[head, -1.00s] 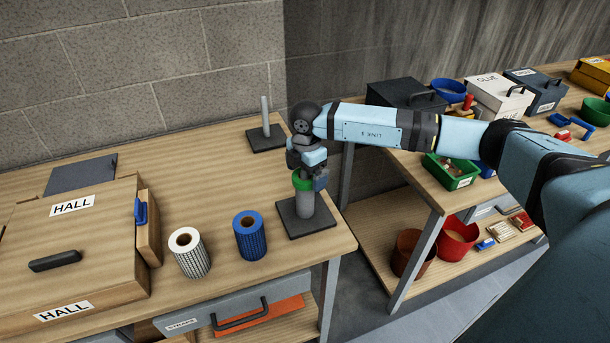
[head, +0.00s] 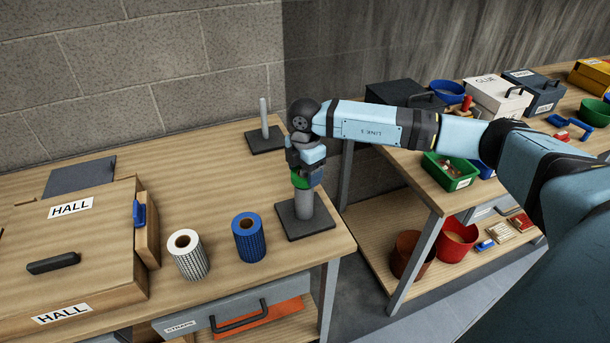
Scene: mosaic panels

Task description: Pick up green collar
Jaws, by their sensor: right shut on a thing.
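The green collar (head: 299,182) is at the top of a grey post (head: 304,204) that stands on a dark square base (head: 291,226) near the right corner of the workbench. My right gripper (head: 307,176) comes down over the post from above and is shut on the collar. The gripper hides part of the collar, and I cannot tell whether the collar still surrounds the post's top. My left gripper is not in the head view.
A second stand with a thin post (head: 264,113) is behind. A white patterned roll (head: 189,254) and a blue roll (head: 248,237) stand at the front left. A wooden box marked HALL (head: 95,235) fills the bench's left. A gap separates the right-hand bench (head: 425,189).

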